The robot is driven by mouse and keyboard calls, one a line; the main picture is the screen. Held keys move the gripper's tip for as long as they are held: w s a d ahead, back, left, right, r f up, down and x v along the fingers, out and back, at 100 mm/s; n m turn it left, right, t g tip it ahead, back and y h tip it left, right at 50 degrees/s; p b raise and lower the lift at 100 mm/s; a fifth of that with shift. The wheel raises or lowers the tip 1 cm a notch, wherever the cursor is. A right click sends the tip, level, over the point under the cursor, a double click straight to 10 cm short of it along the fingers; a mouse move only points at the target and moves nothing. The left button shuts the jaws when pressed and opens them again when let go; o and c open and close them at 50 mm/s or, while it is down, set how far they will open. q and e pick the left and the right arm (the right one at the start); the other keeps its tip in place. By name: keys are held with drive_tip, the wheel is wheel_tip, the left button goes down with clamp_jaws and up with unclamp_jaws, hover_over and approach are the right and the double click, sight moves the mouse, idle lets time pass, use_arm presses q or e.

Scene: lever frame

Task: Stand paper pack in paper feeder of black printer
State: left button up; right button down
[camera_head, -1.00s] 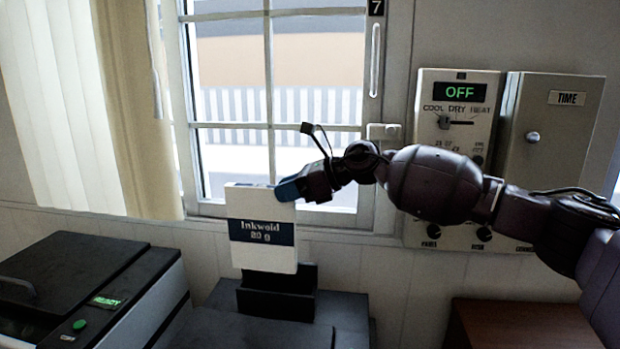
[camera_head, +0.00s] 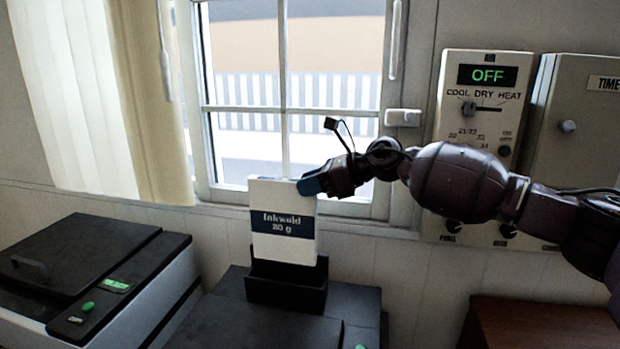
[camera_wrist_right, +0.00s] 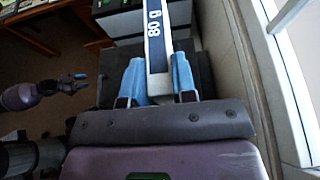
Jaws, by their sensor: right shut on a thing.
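The paper pack (camera_head: 283,205), white with a dark blue "Inkwold 80 g" band, stands upright at the black paper feeder (camera_head: 287,290) on top of the black printer (camera_head: 235,325). Its lower edge is level with the feeder's upper part; I cannot tell how deep it sits. My right gripper (camera_head: 312,185) is shut on the pack's upper right edge. In the right wrist view, the blue fingers (camera_wrist_right: 158,80) are on either side of the pack (camera_wrist_right: 154,40). My left gripper (camera_wrist_right: 75,87) shows small at the left of that view; its opening is unclear.
Another printer or copier (camera_head: 90,270) with green lights stands at the left. A window (camera_head: 290,100) and curtain (camera_head: 90,90) are behind. A control panel reading "OFF" (camera_head: 487,75) and a grey box (camera_head: 570,125) hang at the right, above a brown cabinet (camera_head: 540,325).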

sight(316, 228)
drive_tip(key=shift+f+b, duration=0.75)
drive_tip(key=shift+f, duration=1.15)
use_arm(q)
drive_tip(key=shift+w+d+f, duration=0.1)
drive_tip(key=shift+w+f, duration=0.3)
drive_tip(key=shift+f, duration=0.1)
use_arm(e)
drive_tip(key=shift+f, duration=0.15)
use_arm(q)
drive_tip(key=shift+r, duration=0.15)
drive_tip(key=shift+s+f, duration=0.15)
drive_tip(key=shift+f, duration=0.15)
drive_tip(key=shift+f+b, duration=0.55)
drive_tip(key=shift+b, duration=0.15)
use_arm(e)
drive_tip(key=shift+f, duration=0.9)
use_arm(q)
drive_tip(key=shift+s+f+b, duration=0.1)
drive_tip(key=shift+f+b, duration=0.6)
drive_tip(key=shift+f, duration=0.15)
use_arm(e)
drive_tip(key=shift+f, duration=1.15)
use_arm(q)
drive_tip(key=shift+f+b, duration=0.75)
drive_tip(key=shift+f, duration=0.1)
use_arm(e)
drive_tip(key=shift+f, duration=1.55)
